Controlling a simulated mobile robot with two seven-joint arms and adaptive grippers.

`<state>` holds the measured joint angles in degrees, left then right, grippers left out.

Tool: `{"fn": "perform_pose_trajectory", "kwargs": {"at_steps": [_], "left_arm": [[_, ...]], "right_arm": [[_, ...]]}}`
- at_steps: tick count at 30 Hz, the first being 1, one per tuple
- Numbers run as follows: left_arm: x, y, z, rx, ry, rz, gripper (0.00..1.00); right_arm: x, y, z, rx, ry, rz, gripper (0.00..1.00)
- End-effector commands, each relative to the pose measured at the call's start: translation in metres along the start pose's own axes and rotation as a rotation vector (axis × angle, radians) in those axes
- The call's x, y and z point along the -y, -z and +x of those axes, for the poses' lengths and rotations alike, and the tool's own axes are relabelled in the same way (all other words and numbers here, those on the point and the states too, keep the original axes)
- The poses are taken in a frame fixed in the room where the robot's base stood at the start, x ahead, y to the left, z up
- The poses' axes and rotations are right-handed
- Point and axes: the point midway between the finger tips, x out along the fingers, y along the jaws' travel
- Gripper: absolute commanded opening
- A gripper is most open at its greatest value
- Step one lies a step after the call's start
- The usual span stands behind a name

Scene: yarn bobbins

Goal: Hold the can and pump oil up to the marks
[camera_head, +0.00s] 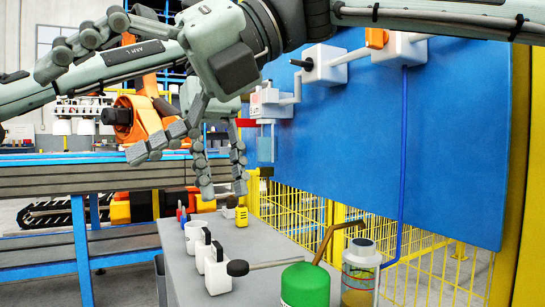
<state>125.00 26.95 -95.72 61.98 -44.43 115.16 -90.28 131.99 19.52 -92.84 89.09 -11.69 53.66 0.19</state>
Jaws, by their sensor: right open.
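A green oil can (305,286) stands at the front of the grey bench, cut off by the lower edge. Its copper spout (325,240) slants up over a clear jar (360,258). Its lever (270,265) with a black knob reaches left. The jar has yellowish oil low down and a red line on its wall. My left gripper (190,172) is open and empty, fingers spread downward above the bench's far end, well apart from the can. My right gripper (65,58) is open at the upper left, fingers pointing left, far from the can; my arms partly overlap there.
White holders with black tops (217,270) line the grey bench (258,240) left of the can. A small yellow object (241,216) stands behind. A blue panel (400,150) with white valves (322,63) and a blue pipe (402,150) rises right, above a yellow mesh fence (290,208).

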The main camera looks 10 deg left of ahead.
Motion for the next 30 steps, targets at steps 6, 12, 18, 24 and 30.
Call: {"fn": "perform_pose_trajectory", "kwargs": {"at_steps": [6,12,18,24,30], "left_arm": [[0.0,0.0,0.0,0.0,0.0,0.0,0.34],[0.0,0.0,0.0,0.0,0.0,0.0,0.34],[0.0,0.0,0.0,0.0,0.0,0.0,0.34],[0.0,0.0,0.0,0.0,0.0,0.0,0.34],[0.0,0.0,0.0,0.0,0.0,0.0,0.34]], "right_arm": [[0.088,0.072,-0.06,-0.435,0.25,-0.586,0.92],[0.182,0.104,-0.115,-0.807,0.347,-0.815,0.92],[0.259,0.112,-0.119,-0.97,0.357,-0.829,0.92],[0.289,0.118,-0.113,-1.017,0.357,-0.819,0.92],[0.305,0.133,-0.102,-1.02,0.357,-0.82,0.92]]}}
